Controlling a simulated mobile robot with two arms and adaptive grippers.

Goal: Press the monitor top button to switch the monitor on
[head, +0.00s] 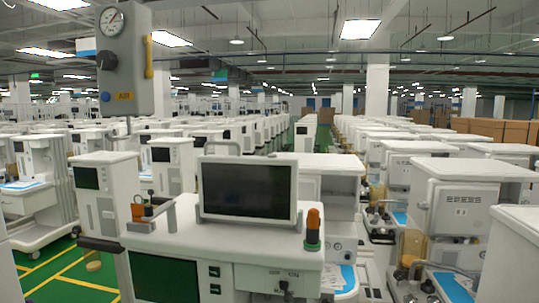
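The monitor (248,189) has a white frame and a dark, blank screen. It stands on top of the nearest white anaesthesia cart (190,235), a little left of the middle of the head view. I cannot make out a button on its top edge at this size. Neither of my grippers shows in the head view.
An orange-topped part (313,228) stands on the cart right of the monitor. A grey post unit with a gauge (111,21) rises at the upper left. White carts crowd both sides. Green floor (60,262) with yellow lines shows at lower left.

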